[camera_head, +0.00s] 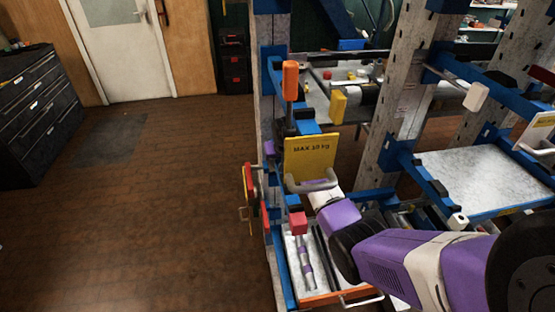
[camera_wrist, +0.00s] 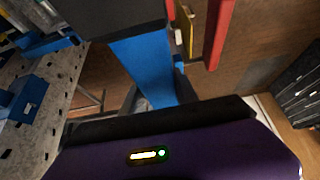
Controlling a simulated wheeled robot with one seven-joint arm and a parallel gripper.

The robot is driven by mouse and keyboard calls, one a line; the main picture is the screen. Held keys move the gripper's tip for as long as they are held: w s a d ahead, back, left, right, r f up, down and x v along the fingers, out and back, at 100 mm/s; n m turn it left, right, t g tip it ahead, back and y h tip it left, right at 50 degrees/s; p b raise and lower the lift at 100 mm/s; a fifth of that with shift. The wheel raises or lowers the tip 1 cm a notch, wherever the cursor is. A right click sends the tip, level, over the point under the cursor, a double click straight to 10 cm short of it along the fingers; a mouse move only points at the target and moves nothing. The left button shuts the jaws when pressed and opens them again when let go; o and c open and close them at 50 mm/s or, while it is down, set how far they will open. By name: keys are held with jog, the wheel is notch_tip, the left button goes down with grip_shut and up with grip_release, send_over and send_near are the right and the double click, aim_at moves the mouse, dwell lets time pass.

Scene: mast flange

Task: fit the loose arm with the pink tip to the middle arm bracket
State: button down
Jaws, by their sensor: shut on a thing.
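My gripper (camera_wrist: 162,92) is shut on a blue bar (camera_wrist: 145,62) in the wrist view, with a grey finger on each side. In the head view my purple and white wrist comes in from the lower right, and its fingers cannot be made out. There, the loose arm's pink tip (camera_head: 298,223) shows beside my wrist, at the end of a short blue piece (camera_head: 292,202), above a tray. The tip is out of sight in the wrist view. The middle bracket cannot be singled out on the mast (camera_head: 266,105); my arm and the sign cover part of that area.
A yellow MAX 20 KG sign (camera_head: 310,157) stands just behind my wrist. A tray (camera_head: 338,295) with rods lies below. The floor (camera_head: 130,200) at left is clear.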

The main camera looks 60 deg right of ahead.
jog(key=shift+f+b, duration=1.8)
jog(key=shift+f, duration=1.05)
jog(key=shift+p, duration=0.6)
notch_tip(320, 180, down, 8)
jog(key=b, duration=0.5)
jog(key=shift+r, duration=0.25)
dwell(2.8)
jog(key=c, duration=1.1)
grip_release()
jog(key=shift+o, duration=1.3)
jog(key=shift+s+a, duration=0.1)
